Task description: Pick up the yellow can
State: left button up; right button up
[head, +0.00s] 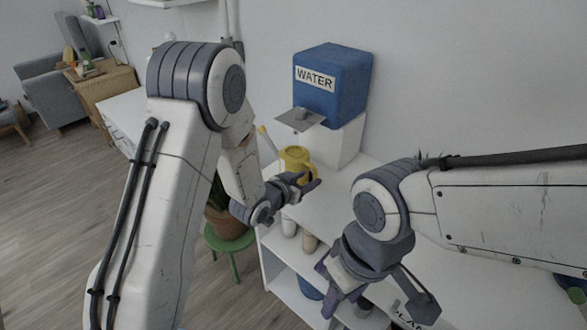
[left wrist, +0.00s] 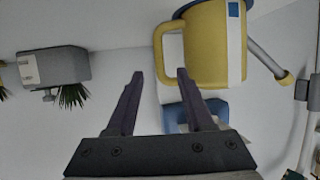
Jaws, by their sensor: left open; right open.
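The yellow can (head: 296,155) is a watering can with a handle and a long spout. It stands on the white desk top in front of the blue water box. In the left wrist view the can (left wrist: 217,45) appears upside down, its loop handle facing the fingertips. My left gripper (head: 308,184) is open and empty, just in front of the can; it also shows in the left wrist view (left wrist: 160,73). Whether a finger touches the handle cannot be told. My right gripper (head: 378,303) is open and empty, lower right, in front of the shelves.
A blue water box (head: 345,82) with a grey tray stands on a white block behind the can. A potted plant on a green stool (head: 230,240) stands left of the desk. Cups and other items fill the shelf below. The desk top (head: 335,205) right of the can is bare.

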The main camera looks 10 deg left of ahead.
aim_at(316, 174)
pick_arm(q)
jog(key=p+x, duration=0.1)
jog(key=x, duration=0.7)
jog(key=shift+f, duration=0.1)
grip_shut()
dwell(1.3)
